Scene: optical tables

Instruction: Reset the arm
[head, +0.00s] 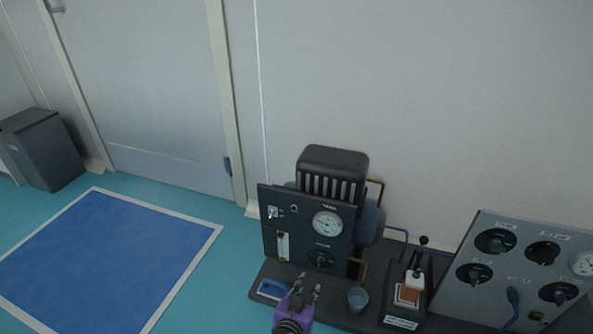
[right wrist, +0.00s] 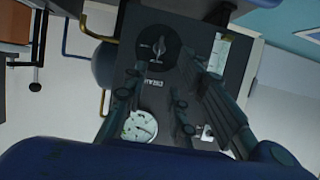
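My right gripper (head: 308,287), with a purple wrist, shows at the bottom middle of the head view. Its two fingers are apart and hold nothing. It is in front of a dark control panel (head: 336,236) with a round gauge (head: 327,224) and a knob. In the right wrist view the dark fingers of my right gripper (right wrist: 165,75) are spread. The panel's knob (right wrist: 159,48) and gauge (right wrist: 140,125) show behind and between them. I cannot tell how far the fingers are from the panel. My left gripper is not in view.
A dark bench (head: 345,318) holds a small cup (head: 357,299), a stand with a white and orange piece (head: 409,293), and a grey panel (head: 470,303) with several knobs. A bin (head: 50,150) stands far left. The blue floor mat (head: 100,260) is clear.

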